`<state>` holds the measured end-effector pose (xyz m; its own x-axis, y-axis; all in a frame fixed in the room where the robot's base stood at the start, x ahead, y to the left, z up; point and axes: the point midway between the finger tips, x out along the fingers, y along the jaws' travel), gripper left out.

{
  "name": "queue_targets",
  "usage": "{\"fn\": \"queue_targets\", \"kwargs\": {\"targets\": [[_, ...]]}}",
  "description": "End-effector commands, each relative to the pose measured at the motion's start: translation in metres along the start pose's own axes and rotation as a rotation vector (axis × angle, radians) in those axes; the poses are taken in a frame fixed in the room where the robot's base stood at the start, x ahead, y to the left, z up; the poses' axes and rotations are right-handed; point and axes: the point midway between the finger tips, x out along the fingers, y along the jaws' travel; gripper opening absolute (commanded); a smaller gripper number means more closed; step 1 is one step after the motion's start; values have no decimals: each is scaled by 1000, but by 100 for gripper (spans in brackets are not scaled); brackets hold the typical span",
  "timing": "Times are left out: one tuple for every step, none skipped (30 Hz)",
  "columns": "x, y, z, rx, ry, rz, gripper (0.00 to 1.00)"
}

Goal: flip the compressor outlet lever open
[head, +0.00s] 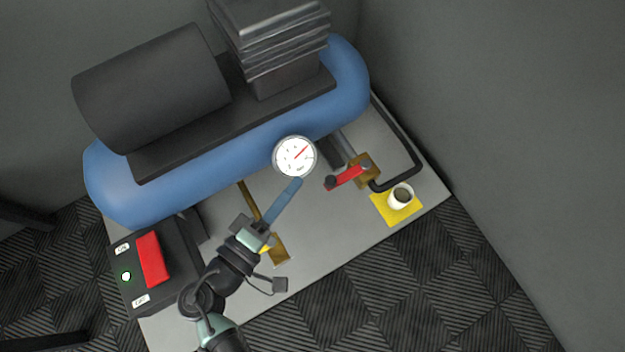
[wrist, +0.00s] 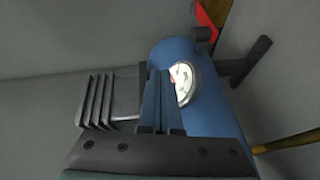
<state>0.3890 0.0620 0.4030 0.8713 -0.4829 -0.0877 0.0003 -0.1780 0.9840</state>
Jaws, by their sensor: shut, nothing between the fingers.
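The red outlet lever (head: 350,175) sits on a brass valve (head: 366,168) at the right end of the blue compressor tank (head: 110,180). The lever points left and slightly down, with a dark tip. Part of the red lever (wrist: 207,14) shows at the top of the wrist view. My gripper (head: 298,182) appears just below the pressure gauge (head: 294,155) in the head view, left of the lever and apart from it. In the wrist view my gripper's blue fingers (wrist: 163,85) are together and empty, with the gauge (wrist: 185,86) behind them.
A black hose (head: 418,150) loops right of the valve. A cup (head: 401,195) stands on a yellow square (head: 385,208). A switch box (head: 180,262) with a red switch is at lower left. A brass fitting (head: 280,248) lies near my wrist. Bare grey base shows below the lever.

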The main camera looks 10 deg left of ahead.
Motion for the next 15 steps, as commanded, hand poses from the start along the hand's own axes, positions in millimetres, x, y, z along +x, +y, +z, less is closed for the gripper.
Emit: {"fn": "queue_targets", "kwargs": {"targets": [[-6,-27,9,-38,12,13,0],[-10,-34,12,-56,19,23,0],[-14,-42,17,-78,26,33,0],[-17,-47,19,-92,32,42,0],[-20,-52,22,-105,38,49,0],[-23,-57,24,-119,45,58,0],[-25,-60,26,-128,49,63,0],[-27,-62,28,-136,53,68,0],[-29,-65,29,-145,58,74,0],[-30,-66,30,-149,60,77,0],[-31,-67,30,-153,62,79,0],[-32,-68,31,-157,64,82,0],[-32,-68,31,-158,65,83,0],[-32,-68,31,-159,66,84,0],[-32,-67,32,-160,66,85,0]]}}
